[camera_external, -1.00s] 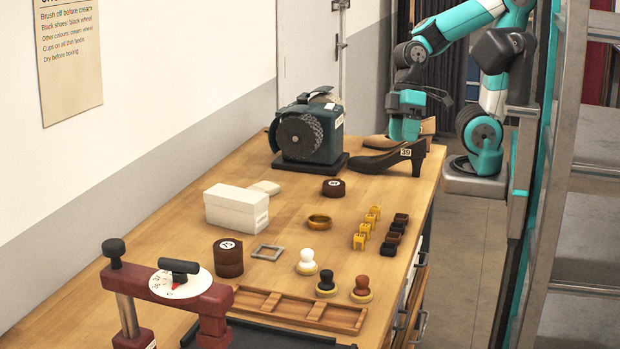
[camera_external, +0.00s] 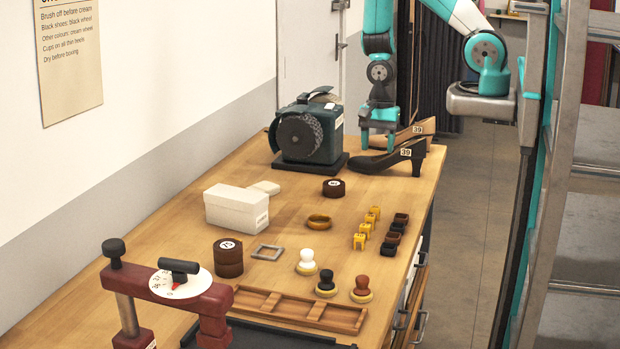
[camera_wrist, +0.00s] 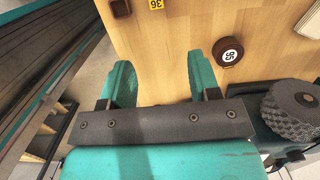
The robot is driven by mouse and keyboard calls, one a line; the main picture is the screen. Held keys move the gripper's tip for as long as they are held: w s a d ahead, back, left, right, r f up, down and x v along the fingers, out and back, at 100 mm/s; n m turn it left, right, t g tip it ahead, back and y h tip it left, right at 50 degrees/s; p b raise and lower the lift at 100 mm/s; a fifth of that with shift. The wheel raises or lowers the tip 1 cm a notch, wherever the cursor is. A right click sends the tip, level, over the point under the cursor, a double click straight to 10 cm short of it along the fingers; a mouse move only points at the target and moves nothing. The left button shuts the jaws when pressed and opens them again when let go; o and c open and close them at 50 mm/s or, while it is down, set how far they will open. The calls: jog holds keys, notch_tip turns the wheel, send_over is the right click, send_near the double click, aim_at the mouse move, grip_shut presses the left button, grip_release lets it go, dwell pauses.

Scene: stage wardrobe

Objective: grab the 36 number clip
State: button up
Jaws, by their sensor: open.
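The yellow clip marked 36 (camera_wrist: 156,4) shows at the top edge of the wrist view, cut off by the frame. In the external view it appears to be the farthest of a short row of yellow clips (camera_external: 375,211), though its number is not readable there. My gripper (camera_external: 378,146) is at the far end of the bench, between the grinder and the shoes, well away from the clips. In the wrist view my gripper (camera_wrist: 161,76) has its two teal fingers wide apart with bare wood between them.
The polishing machine (camera_external: 312,133) stands left. A round brown tin (camera_wrist: 228,52) and a brown cup (camera_wrist: 120,7) flank the clip. The bench's right edge drops to floor.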

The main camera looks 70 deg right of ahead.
jog(key=b, duration=0.8)
send_near(376, 207)
jog(key=f, duration=0.2)
notch_tip(376, 207, down, 4)
jog(key=shift+w+r+p, duration=0.15)
jog(key=shift+r+p, duration=0.05)
jog(key=shift+p, duration=0.6)
jog(key=shift+s+a+f+p, duration=0.1)
jog(key=shift+a+f+p, duration=0.2)
jog(key=shift+f, duration=0.55)
jog(key=shift+s+a+f+p, duration=0.15)
jog(key=shift+f+p, duration=0.25)
jog(key=shift+f, duration=0.5)
jog(key=shift+w+a+f+p, duration=0.1)
jog(key=shift+a+f+p, duration=0.2)
jog(key=shift+f, duration=0.55)
jog(key=shift+d, duration=0.1)
jog(key=c, duration=1)
